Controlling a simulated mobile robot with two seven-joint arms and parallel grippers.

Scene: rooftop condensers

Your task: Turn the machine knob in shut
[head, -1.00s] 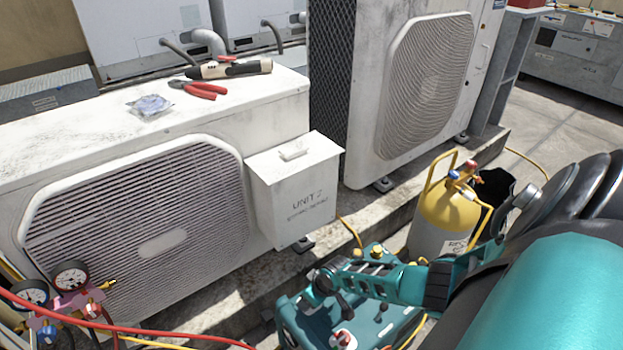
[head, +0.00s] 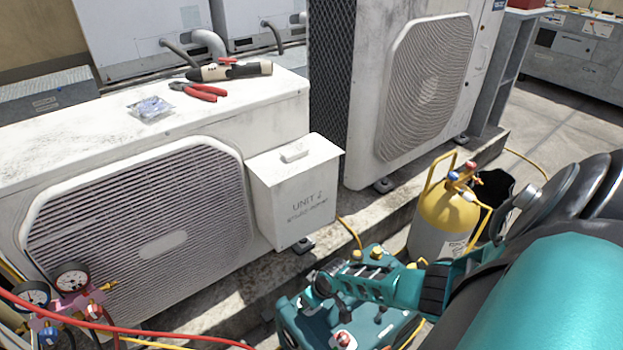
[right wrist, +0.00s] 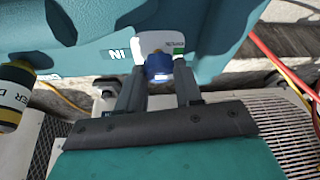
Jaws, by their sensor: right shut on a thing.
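The teal machine (head: 300,325) stands on the ground at the lower middle of the head view. In the right wrist view its side (right wrist: 225,25) carries an "IN" label beside a white plate (right wrist: 155,42). The blue knob (right wrist: 159,68) sits on that plate, between the two dark fingers of my right gripper (right wrist: 160,82). The right gripper is shut on this knob. In the head view my right gripper (head: 322,286) reaches over the machine from the right and hides the blue knob. A red knob (head: 343,339) shows nearer the front. My left gripper is out of view.
A yellow-topped gas cylinder (head: 447,215) stands just behind my right arm. The condenser marked Unit 2 (head: 150,215) is at left, with red pliers (head: 205,92) on top. Gauges (head: 70,276) and a red hose (head: 150,335) lie at lower left.

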